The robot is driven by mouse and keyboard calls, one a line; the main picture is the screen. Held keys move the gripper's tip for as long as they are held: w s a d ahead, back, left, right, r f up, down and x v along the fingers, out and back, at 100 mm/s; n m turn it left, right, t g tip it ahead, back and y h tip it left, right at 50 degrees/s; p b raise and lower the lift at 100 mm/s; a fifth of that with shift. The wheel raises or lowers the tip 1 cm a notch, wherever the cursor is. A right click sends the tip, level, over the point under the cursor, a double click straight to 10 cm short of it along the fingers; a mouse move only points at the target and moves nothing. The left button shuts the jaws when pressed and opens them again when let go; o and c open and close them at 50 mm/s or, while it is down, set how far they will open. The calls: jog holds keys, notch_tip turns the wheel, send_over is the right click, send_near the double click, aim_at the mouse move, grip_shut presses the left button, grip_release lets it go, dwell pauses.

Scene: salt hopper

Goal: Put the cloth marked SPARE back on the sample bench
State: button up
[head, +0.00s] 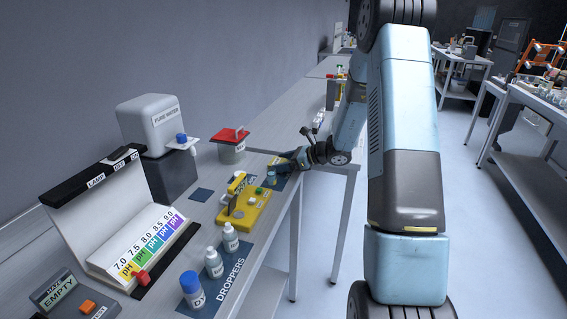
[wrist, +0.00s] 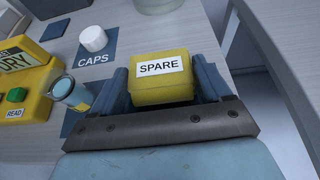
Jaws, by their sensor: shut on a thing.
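The yellow cloth (wrist: 160,92) has a white label reading SPARE and is folded into a block. My gripper (wrist: 163,76) is shut on it, one blue-grey finger at each side. The cloth is over the grey bench (wrist: 215,95) near the bench's edge, to the right of the blue CAPS mat. I cannot tell whether it touches the bench top. In the head view my gripper (head: 284,164) is low at the bench (head: 285,138), beyond the yellow device. A small patch of yellow shows there, mostly hidden by the gripper.
A white cap (wrist: 93,38) lies on the CAPS mat (wrist: 100,61). A red-lidded pot (head: 232,147) is behind. Dropper bottles (head: 214,263) stand nearer. Floor lies beyond the edge.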

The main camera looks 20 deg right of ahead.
jog(key=o, duration=1)
jog(key=shift+c, duration=0.2)
